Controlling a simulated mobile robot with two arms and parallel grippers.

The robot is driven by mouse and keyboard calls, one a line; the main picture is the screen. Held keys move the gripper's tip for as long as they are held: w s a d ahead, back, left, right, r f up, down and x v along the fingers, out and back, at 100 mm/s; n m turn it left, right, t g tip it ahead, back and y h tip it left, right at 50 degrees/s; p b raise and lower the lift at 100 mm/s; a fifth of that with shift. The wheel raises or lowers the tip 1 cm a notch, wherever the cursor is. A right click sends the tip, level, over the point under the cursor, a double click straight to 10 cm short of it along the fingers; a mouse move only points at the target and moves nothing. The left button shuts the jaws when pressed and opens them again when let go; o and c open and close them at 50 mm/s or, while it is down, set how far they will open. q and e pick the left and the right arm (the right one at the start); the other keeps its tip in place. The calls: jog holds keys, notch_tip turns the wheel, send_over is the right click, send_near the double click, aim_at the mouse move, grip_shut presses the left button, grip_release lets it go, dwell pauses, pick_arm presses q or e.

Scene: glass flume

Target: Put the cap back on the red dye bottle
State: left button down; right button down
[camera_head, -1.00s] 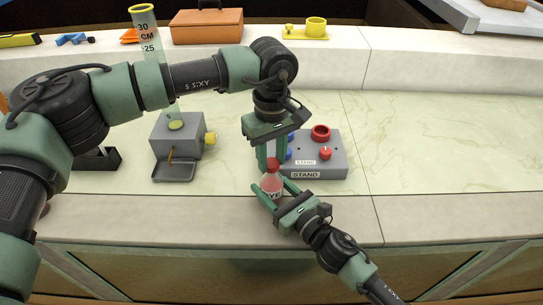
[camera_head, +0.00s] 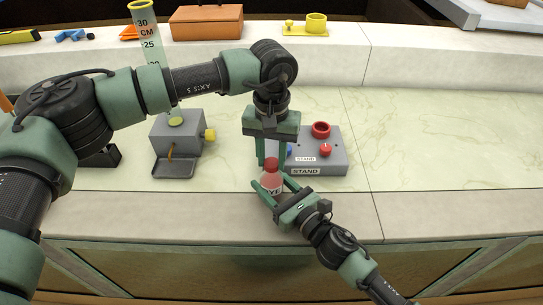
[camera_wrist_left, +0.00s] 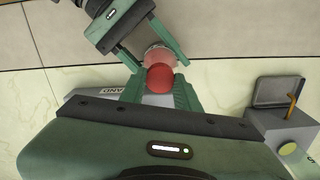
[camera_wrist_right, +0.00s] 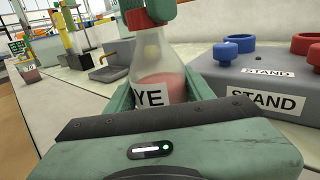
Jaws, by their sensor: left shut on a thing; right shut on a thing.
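The red dye bottle (camera_head: 271,186) is clear with red liquid and a white label. It stands upright near the counter's front edge. My right gripper (camera_head: 273,184) is shut on its body from the front, which also shows in the right wrist view (camera_wrist_right: 160,90). The red cap (camera_head: 271,164) is at the bottle's neck, in line with it in the left wrist view (camera_wrist_left: 160,77). My left gripper (camera_head: 270,160) points down from above and is shut on the cap. Its fingers partly hide the joint, so I cannot tell how tightly the cap sits.
A grey stand (camera_head: 322,160) with a red ring, red knob and blue knob is just right of the bottle. A grey box with a yellow knob (camera_head: 178,140) stands to the left, near a tall measuring tube (camera_head: 149,50). The counter at the right is clear.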

pick_arm(q)
jog(key=m, duration=0.4)
jog(key=shift+m, duration=0.4)
jog(key=m, duration=0.3)
jog(key=c, duration=1)
grip_release()
jog(key=shift+r, duration=2.3)
jog(key=shift+c, duration=0.2)
